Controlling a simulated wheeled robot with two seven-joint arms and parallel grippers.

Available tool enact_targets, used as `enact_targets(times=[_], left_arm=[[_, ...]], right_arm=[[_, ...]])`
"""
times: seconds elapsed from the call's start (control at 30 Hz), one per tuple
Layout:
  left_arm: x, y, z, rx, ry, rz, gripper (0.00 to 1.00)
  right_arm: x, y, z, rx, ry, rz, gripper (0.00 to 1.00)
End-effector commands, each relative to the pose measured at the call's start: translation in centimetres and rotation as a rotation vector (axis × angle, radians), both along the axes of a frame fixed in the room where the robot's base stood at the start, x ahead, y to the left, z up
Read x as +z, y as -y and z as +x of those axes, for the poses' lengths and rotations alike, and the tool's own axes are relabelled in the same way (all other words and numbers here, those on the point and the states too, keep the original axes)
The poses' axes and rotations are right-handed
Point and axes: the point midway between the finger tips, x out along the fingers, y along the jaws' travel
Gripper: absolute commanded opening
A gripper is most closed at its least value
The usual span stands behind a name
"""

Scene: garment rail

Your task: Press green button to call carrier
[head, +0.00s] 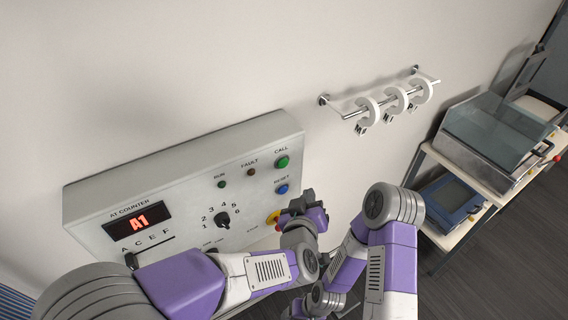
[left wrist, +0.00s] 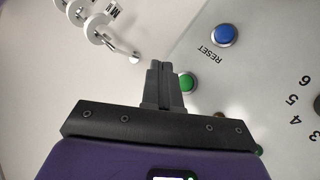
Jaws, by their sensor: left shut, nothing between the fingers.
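The green CALL button (head: 282,163) is at the upper right of the grey control panel (head: 180,165). It also shows in the left wrist view (left wrist: 189,83), just right of my fingers and partly behind them. My left gripper (head: 308,193) is below and right of the green button in the head view, near the panel's right edge. In the left wrist view its fingers (left wrist: 163,64) are shut together with nothing between them. The green button is uncovered in the head view, with a visible gap to the gripper. My right arm is in view, but I cannot make out its gripper.
A blue RESET button (head: 281,189) is just below the green one. A yellow-based control (head: 272,217) is lower, partly hidden by my left arm. The display (head: 132,223) reads A1. A wall rail (head: 385,102) with several white rings is to the right, above equipment on a bench.

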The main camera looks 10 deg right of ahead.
Motion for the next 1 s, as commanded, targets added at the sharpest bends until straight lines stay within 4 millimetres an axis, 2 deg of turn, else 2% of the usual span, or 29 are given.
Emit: enact_targets(times=[0.4,0.6,1.0], left_arm=[[-0.1,-2.0,5.2,0.003,0.001,0.000,0.00],[-0.1,-2.6,7.1,0.003,-0.001,-0.001,0.00],[0.0,-2.8,7.8,0.000,0.000,0.000,0.00]], right_arm=[[-1.5,0.0,0.0,0.000,0.000,0.000,0.68],[-1.9,0.0,0.0,0.000,0.000,0.000,0.68],[-1.9,0.0,0.0,0.000,0.000,0.000,0.68]])
